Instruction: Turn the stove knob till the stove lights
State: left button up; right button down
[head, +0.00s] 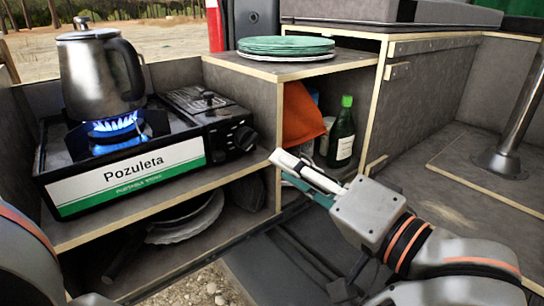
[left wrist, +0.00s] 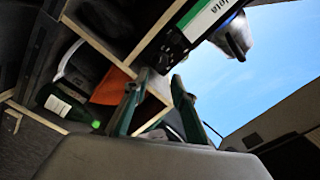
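The portable stove (head: 130,178), labelled Pozuleta, stands on a wooden shelf at the left in the head view. A blue flame (head: 112,125) burns on its burner under a steel kettle (head: 95,75). The black stove knob (head: 243,138) is at the right end of the stove's front. My left gripper (head: 281,167) is to the right of the knob and a little lower, apart from it. Its fingers are spread and empty in the left wrist view (left wrist: 160,78), which also shows part of the stove (left wrist: 195,28). My right gripper is not in view.
Green plates (head: 285,45) lie on the raised shelf. An orange cloth (head: 302,115) and a green bottle (head: 342,135) are in the compartment behind my gripper. White dishes (head: 188,222) lie below the stove. A metal post (head: 520,95) stands at the right.

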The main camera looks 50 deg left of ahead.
pick_arm(q)
jog(key=shift+s+d, duration=0.15)
jog(key=shift+d, duration=1.35)
